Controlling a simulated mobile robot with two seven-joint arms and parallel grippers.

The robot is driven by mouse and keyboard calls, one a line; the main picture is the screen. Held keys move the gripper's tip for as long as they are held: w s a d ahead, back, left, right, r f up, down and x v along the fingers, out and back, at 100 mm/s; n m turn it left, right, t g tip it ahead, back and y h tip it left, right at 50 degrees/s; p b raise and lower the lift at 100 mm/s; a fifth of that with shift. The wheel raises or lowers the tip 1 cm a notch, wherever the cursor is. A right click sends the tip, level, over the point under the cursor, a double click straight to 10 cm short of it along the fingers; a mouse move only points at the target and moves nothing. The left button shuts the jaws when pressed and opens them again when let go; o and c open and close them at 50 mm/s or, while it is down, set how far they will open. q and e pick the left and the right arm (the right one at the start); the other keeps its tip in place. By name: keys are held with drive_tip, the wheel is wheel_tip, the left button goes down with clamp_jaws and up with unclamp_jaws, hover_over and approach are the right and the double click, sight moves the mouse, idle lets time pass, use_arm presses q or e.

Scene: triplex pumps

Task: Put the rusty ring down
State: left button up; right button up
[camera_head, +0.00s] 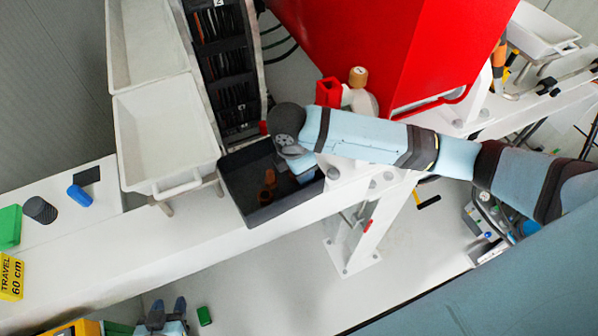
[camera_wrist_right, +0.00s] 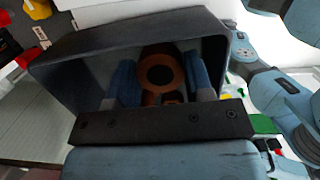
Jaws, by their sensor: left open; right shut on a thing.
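The rusty ring (camera_wrist_right: 178,78) shows in the right wrist view between the blue fingers of my right gripper (camera_wrist_right: 160,82), which is shut on it. The ring is inside a dark grey open bin (camera_wrist_right: 88,38), which also stands on the white bench in the head view (camera_head: 288,208). Rusty parts (camera_head: 267,187) show in that bin in the head view. My right wrist covers the bin's upper right part and hides the fingers there. I cannot tell whether the ring touches the bin floor. My left gripper (camera_head: 167,306) is open and empty, low at the bottom edge.
White trays (camera_head: 165,135) stand left of the bin, with a black rack (camera_head: 225,70) behind it. A red machine housing (camera_head: 375,50) rises at the back right. A blue cylinder (camera_head: 79,195) and a dark cylinder (camera_head: 40,210) stand at the left. The bench (camera_head: 150,238) is clear before the trays.

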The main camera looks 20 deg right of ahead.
wheel_tip(320, 180, down, 3)
drive_tip(key=shift+r, duration=0.2)
use_arm(q)
drive_tip(key=shift+s+a+f, duration=0.1)
drive_tip(key=shift+s+f, duration=0.1)
drive_tip(key=shift+f, duration=0.15)
use_arm(e)
drive_tip(key=shift+f, duration=0.2)
drive_tip(key=o, duration=0.9)
use_arm(q)
drive_tip(key=shift+r, duration=0.25)
use_arm(e)
drive_tip(key=shift+o, duration=0.2)
drive_tip(key=shift+r, duration=0.2)
drive_tip(key=r, duration=0.3)
drive_tip(key=a+r, duration=0.1)
drive_tip(key=r, duration=0.3)
drive_tip(key=r+b, duration=0.1)
drive_tip(key=r, duration=0.2)
drive_tip(key=shift+a+r, duration=0.3)
drive_tip(key=shift+s+r, duration=0.1)
drive_tip(key=shift+r, duration=0.45)
use_arm(q)
drive_tip(key=shift+f, duration=0.3)
